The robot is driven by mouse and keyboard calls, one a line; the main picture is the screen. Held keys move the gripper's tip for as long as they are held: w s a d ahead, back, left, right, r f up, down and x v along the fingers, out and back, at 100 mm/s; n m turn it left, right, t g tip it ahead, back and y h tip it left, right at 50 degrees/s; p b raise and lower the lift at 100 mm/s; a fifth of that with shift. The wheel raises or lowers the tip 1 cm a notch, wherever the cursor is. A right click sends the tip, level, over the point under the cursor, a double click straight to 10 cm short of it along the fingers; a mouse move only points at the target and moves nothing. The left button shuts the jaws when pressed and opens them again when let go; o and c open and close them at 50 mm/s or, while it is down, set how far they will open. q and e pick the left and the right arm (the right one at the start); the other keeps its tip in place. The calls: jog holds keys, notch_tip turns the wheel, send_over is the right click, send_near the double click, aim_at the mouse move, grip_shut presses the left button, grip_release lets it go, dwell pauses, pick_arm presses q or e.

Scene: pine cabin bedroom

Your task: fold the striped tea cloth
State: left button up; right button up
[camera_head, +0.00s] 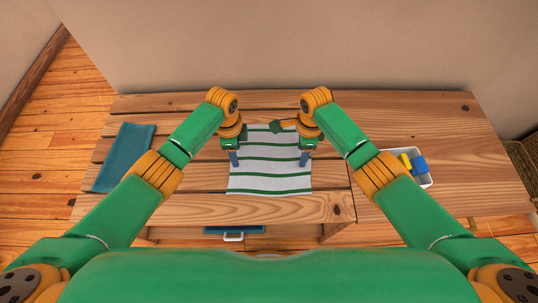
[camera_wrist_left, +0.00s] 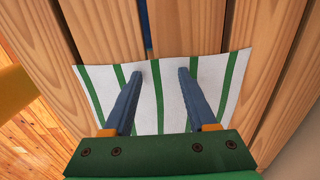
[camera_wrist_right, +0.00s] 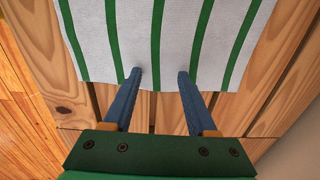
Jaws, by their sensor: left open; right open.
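The striped tea cloth (camera_head: 270,183) is white with green stripes and lies flat and spread out on the wooden table. My left gripper (camera_head: 233,160) is open over the cloth's left edge. In the left wrist view the cloth (camera_wrist_left: 210,95) shows between and beyond the open fingers (camera_wrist_left: 161,72). My right gripper (camera_head: 304,160) is open at the cloth's right edge. In the right wrist view its fingertips (camera_wrist_right: 160,78) are at the edge of the cloth (camera_wrist_right: 170,35). Neither gripper holds anything, and I cannot tell whether the fingers touch the cloth.
A teal tray or mat (camera_head: 125,158) lies at the table's left end. A white container (camera_head: 424,181) with yellow and blue items stands on the right. A blue item with a white handle (camera_head: 233,236) shows below the front edge.

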pick_arm(q)
jog(key=shift+f, duration=0.1)
pick_arm(e)
jog(key=shift+f, duration=0.1)
pick_arm(q)
jog(key=shift+c, duration=0.4)
pick_arm(e)
jog(key=shift+c, duration=0.4)
pick_arm(q)
grip_shut()
pick_arm(e)
grip_shut()
